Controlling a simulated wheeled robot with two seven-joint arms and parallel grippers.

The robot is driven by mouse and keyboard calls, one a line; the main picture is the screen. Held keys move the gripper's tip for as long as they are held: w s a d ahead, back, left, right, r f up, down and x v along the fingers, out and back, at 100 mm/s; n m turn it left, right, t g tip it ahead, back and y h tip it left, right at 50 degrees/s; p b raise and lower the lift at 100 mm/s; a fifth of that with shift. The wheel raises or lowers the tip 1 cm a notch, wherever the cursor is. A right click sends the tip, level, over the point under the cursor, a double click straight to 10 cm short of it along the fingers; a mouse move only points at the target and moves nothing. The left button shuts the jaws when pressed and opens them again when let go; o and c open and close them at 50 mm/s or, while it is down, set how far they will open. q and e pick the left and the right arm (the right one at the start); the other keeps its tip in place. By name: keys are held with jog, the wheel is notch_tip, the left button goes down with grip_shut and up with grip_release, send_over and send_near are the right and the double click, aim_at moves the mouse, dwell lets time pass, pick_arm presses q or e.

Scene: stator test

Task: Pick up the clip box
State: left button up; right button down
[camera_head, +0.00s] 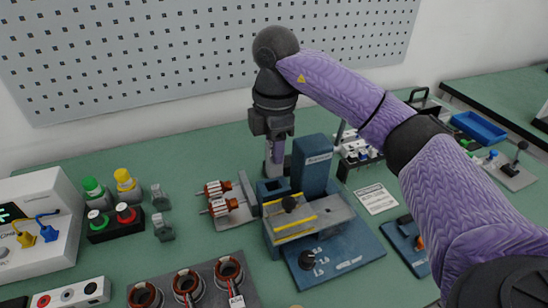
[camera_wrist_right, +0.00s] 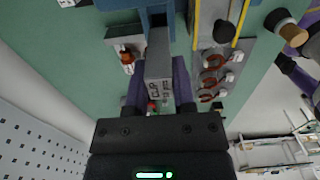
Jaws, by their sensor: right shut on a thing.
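The clip box (camera_wrist_right: 159,62) is a narrow grey box with a dark "CLIP" label on its face in the right wrist view. My right gripper (camera_wrist_right: 160,80) has its purple fingers on either side of the box, shut on it. In the head view the right gripper (camera_head: 275,152) points down behind the blue test machine (camera_head: 316,165). A small grey part of the clip box (camera_head: 272,171) shows below the fingers there. The machine hides its lower end, so I cannot tell whether it touches the table. My left gripper is in neither view.
Left of the machine lie copper-wound rotors (camera_head: 219,188) by a grey bracket. Green and yellow capped items (camera_head: 92,187) stand farther left. Several stators (camera_head: 186,284) sit on a dark plate in front. A pegboard wall (camera_head: 180,55) rises behind. Table (camera_head: 110,152) is clear at the back left.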

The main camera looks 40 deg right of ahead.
jog(key=s+d, duration=0.4)
jog(key=s, duration=0.4)
jog(key=s+d, duration=0.3)
jog(key=s, duration=0.5)
jog(key=shift+d+f+b, duration=0.2)
jog(key=shift+d+b, duration=0.1)
jog(key=shift+d, duration=0.05)
